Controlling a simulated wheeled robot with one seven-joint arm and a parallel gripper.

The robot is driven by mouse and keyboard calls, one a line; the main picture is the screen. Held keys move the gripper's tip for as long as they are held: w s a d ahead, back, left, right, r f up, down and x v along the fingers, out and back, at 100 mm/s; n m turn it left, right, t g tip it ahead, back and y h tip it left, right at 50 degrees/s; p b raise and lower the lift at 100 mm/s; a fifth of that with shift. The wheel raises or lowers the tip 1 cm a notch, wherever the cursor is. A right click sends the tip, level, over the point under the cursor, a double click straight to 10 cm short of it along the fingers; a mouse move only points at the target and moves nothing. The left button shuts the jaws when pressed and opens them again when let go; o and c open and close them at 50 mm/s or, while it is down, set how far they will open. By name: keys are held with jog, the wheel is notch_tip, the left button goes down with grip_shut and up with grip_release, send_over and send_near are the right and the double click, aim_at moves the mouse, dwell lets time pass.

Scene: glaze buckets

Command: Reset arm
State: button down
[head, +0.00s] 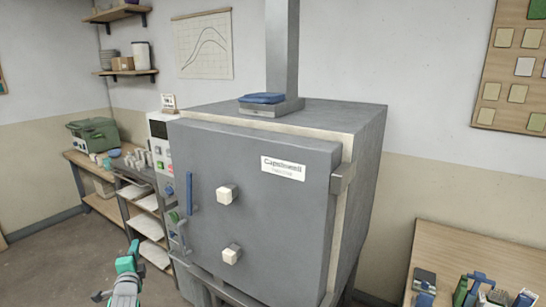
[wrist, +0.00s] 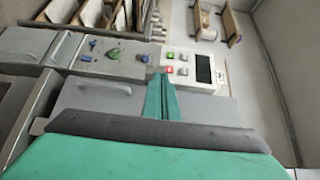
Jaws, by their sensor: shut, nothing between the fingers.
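My gripper (head: 134,246) is low at the left of the head view, in front of the kiln's left side and apart from it. Its teal fingers (wrist: 158,98) also show in the wrist view, pressed together with nothing between them. The wrist view faces the control panel and shelf area, turned on its side. Only the end of my arm shows in the head view; the rest of it is out of frame.
A large grey kiln (head: 255,210) with a shut door fills the middle. Its control panel (head: 160,150) is at its left. A workbench (head: 85,165) with a green machine (head: 92,134) stands farther left. A wooden table (head: 490,255) holds tools at right. Floor at lower left is clear.

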jog(key=s+d+f+n+h, duration=0.15)
jog(key=d+f, duration=0.35)
jog(key=d, duration=0.6)
jog(key=s+d+f+n+t+h, duration=0.1)
jog(key=s+d+f+n, duration=0.3)
jog(key=d, duration=0.6)
jog(key=s+d+f+n+h, duration=0.1)
jog(key=d+f, duration=0.5)
jog(key=d, duration=0.5)
jog(key=s+d+f+n, duration=0.3)
jog(key=s+d+f, duration=0.2)
jog(key=s+d, duration=0.5)
jog(key=s+d+f+n, duration=0.1)
jog(key=s+d, duration=0.2)
jog(key=s, duration=0.5)
jog(key=s+d+f+n+g, duration=0.1)
jog(key=s+d+n, duration=0.1)
jog(key=s, duration=0.7)
jog(key=s+d+f+n, duration=0.1)
jog(key=s+d, duration=0.2)
jog(key=s, duration=0.5)
jog(key=s+a+r+h, duration=0.1)
jog(key=s+r, duration=0.3)
jog(key=s, duration=0.6)
jog(key=s+a+r+g+h, duration=0.1)
jog(key=s+r, duration=0.3)
jog(key=s, duration=0.7)
jog(key=shift+a+r+g+h, duration=0.2)
jog(key=shift+a+g+h, duration=0.1)
jog(key=shift+a+h, duration=0.1)
